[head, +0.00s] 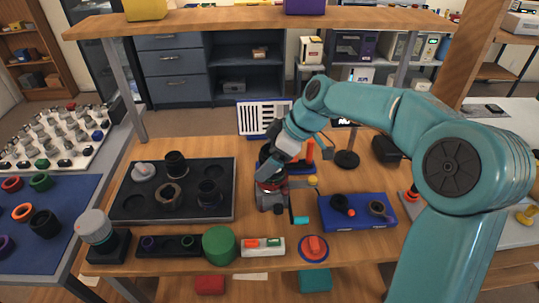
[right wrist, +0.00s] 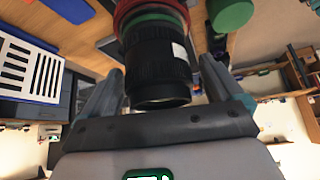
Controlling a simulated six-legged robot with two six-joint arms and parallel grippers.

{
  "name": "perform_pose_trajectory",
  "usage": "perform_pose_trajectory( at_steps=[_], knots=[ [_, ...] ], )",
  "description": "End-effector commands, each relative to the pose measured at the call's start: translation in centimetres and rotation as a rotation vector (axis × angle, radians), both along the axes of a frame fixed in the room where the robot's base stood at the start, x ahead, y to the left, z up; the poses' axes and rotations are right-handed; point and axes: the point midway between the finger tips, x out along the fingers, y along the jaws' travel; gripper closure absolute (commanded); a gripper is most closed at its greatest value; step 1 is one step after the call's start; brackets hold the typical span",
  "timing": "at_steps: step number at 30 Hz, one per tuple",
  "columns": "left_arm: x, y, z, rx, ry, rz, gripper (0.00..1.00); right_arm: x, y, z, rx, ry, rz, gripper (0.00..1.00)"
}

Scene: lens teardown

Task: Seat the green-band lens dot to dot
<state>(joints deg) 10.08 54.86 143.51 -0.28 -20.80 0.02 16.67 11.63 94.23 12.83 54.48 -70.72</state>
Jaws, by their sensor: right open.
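In the right wrist view a black lens barrel (right wrist: 155,70) with a green band (right wrist: 152,18) and a white patch stands between my right gripper's (right wrist: 158,82) fingers. A red ring (right wrist: 135,6) lies just beyond the green band. The fingers are spread apart, with gaps visible beside the barrel. In the head view my right gripper (head: 268,165) is over the grey stand (head: 272,201), with the red ring (head: 272,185) at its top. My gripper partly hides the lens there. I cannot make out any dots. My left gripper is not in view.
A black tray (head: 225,170) with lens parts is at left. A blue tray (head: 355,222) with black parts is at right. A green cylinder (head: 219,245), black holder (head: 165,247) and red-topped round piece (head: 314,248) line the front. An overhead shelf (head: 260,22) crosses the back.

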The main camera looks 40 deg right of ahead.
Motion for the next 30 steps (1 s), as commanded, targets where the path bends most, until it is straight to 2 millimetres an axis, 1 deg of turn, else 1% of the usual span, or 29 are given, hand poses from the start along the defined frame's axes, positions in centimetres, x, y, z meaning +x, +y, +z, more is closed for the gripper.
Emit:
perform_pose_trajectory(
  at_steps=[2, 5, 8, 15, 18, 21, 25, 30],
  knots=[
    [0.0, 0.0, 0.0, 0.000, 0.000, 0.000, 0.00, -0.1, -0.1, 0.2, -0.001, -0.001, -0.001, 0.06],
    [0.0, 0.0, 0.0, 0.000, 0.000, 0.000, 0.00, -0.5, -0.6, 1.2, -0.001, -0.002, -0.002, 0.06],
    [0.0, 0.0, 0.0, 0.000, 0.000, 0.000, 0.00, -1.2, -1.4, 3.0, -0.002, -0.006, -0.004, 0.06],
    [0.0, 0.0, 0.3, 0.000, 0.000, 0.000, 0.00, -3.7, -3.9, 8.5, -0.002, -0.006, -0.005, 0.06],
    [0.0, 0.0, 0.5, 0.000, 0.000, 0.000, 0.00, -4.6, -4.9, 10.5, -0.002, -0.005, -0.004, 0.06],
    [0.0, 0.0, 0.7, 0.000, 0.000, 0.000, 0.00, -5.4, -5.5, 12.1, -0.001, -0.003, -0.003, 0.06],
    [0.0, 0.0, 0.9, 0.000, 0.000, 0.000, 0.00, -5.9, -6.1, 13.3, -0.001, -0.002, -0.002, 0.06],
    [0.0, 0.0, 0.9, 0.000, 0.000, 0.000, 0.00, -6.2, -6.3, 13.8, 0.000, -0.001, -0.001, 0.06]
  ],
)
